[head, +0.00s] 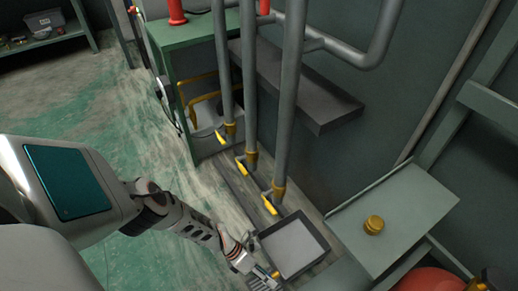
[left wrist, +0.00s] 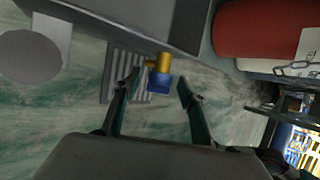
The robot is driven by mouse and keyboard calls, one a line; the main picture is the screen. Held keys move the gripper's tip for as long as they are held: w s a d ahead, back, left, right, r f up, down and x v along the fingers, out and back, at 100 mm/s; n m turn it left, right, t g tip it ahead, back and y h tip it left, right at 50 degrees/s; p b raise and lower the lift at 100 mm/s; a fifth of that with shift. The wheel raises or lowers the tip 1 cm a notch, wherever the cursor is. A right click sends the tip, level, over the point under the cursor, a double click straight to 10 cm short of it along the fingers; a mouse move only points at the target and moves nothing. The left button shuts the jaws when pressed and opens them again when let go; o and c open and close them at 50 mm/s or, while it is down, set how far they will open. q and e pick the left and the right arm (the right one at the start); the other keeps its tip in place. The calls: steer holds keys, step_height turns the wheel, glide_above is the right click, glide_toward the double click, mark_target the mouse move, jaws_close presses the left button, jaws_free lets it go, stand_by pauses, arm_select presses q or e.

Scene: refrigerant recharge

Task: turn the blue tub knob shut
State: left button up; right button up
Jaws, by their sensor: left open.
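The blue tub knob (left wrist: 158,84) sits on a short brass stub (left wrist: 163,62) at the wall of the grey tub (left wrist: 120,22). In the left wrist view my open left gripper (left wrist: 158,90) has one finger on each side of the knob, with a gap showing on both sides. In the head view the left gripper (head: 264,279) is low at the bottom edge, beside the near side of the tub (head: 318,222). The knob is too small there to make out clearly. My right gripper is not in view.
Three grey pipes with yellow valve levers (head: 270,205) stand just behind the tub. A green-grey bench with a brass cap (head: 373,224) is to the right. A slotted floor drain (left wrist: 117,70) and a red tank (left wrist: 265,28) show in the left wrist view. Open floor lies left.

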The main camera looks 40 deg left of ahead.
arm_select(q)
steer(key=v, duration=1.1)
steer(key=shift+a+r, duration=0.25)
steer(key=shift+r, duration=0.1)
steer(key=shift+s, duration=0.1)
